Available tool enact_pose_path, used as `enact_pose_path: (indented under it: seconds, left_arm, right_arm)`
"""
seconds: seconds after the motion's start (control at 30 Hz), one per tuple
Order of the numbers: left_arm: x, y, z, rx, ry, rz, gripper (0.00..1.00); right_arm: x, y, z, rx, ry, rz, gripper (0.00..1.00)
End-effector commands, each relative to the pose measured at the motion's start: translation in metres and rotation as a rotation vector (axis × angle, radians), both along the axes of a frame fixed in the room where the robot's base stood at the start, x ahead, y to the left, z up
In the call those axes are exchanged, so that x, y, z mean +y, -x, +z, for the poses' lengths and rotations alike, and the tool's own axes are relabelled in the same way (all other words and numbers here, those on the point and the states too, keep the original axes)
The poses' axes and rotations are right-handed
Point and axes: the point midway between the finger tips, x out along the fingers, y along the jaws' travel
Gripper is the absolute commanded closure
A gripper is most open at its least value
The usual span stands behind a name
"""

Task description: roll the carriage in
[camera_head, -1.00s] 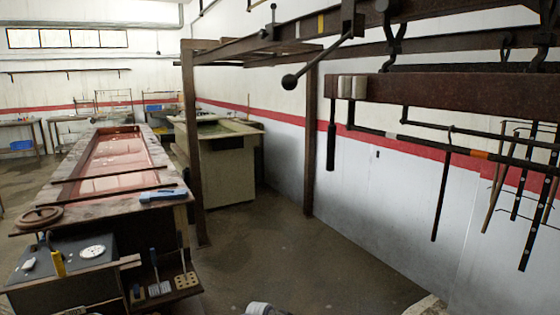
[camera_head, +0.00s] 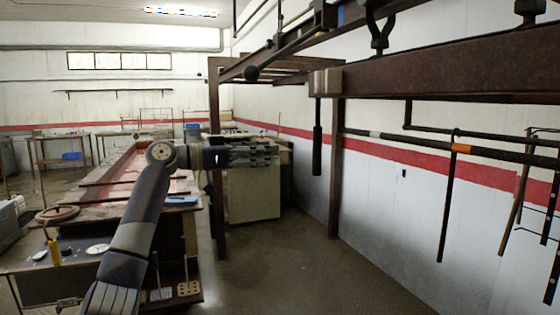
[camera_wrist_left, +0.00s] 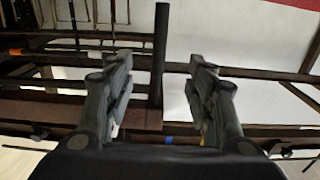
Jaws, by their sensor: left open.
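The carriage is a rusty brown beam (camera_head: 440,70) that hangs by dark hooks (camera_head: 380,30) under the overhead rail (camera_head: 400,8). A dark handle (camera_head: 318,145) hangs down from its left end, by pale blocks. My left gripper (camera_head: 272,152) is open and empty, left of the handle in the head view at about its height, with fingers pointing right. In the left wrist view the handle (camera_wrist_left: 160,60) stands between the two open fingers in the picture, touching neither as far as I can see. The beam end (camera_wrist_left: 145,117) shows below it. My right gripper is out of view.
A brown post (camera_head: 335,180) stands behind the handle. A long workbench (camera_head: 110,185) lies at left. The floor (camera_head: 300,270) below is clear.

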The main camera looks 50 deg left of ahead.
Motion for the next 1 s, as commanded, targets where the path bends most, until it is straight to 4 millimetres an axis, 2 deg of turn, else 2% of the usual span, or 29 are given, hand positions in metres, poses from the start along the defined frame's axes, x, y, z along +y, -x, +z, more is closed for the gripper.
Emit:
enact_pose_path:
  seconds: [0.27,0.47,1.0]
  left_arm:
    - [-0.002,0.004,0.005,-0.01,-0.006,-0.007,0.5]
    - [-0.005,-0.005,0.007,-0.007,-0.005,-0.008,0.5]
    - [-0.036,-0.081,0.012,-0.008,-0.001,-0.007,0.5]
  right_arm:
    - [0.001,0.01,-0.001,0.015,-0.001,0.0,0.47]
    - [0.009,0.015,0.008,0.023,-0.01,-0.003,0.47]
    - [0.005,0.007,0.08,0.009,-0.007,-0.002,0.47]
